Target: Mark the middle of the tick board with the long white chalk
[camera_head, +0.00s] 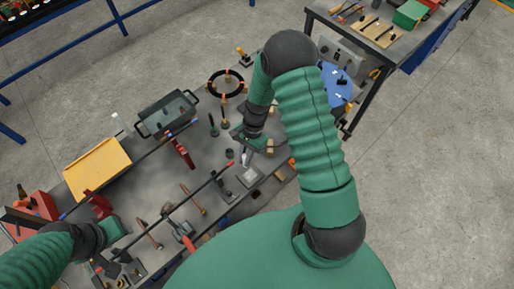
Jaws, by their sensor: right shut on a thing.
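My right gripper (244,148) is over the right part of the workbench, shut on a small, pale, thin piece (245,158) that looks like the white chalk. The piece points down, just above or beside a small grey plate (249,177); I cannot tell if they touch. A yellow board (98,169) lies at the left of the bench. I cannot tell which of these is the tick board, and no tick marks can be made out. My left gripper (114,230) is low at the bench's left front; its fingers are too small to read.
A dark tray (168,114), a black ring with orange parts (228,84) and a red clamp-like tool (183,152) are on the bench. Long dark bars cross it near the front. A second table (398,38) stands at the upper right. Open concrete floor lies to the right.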

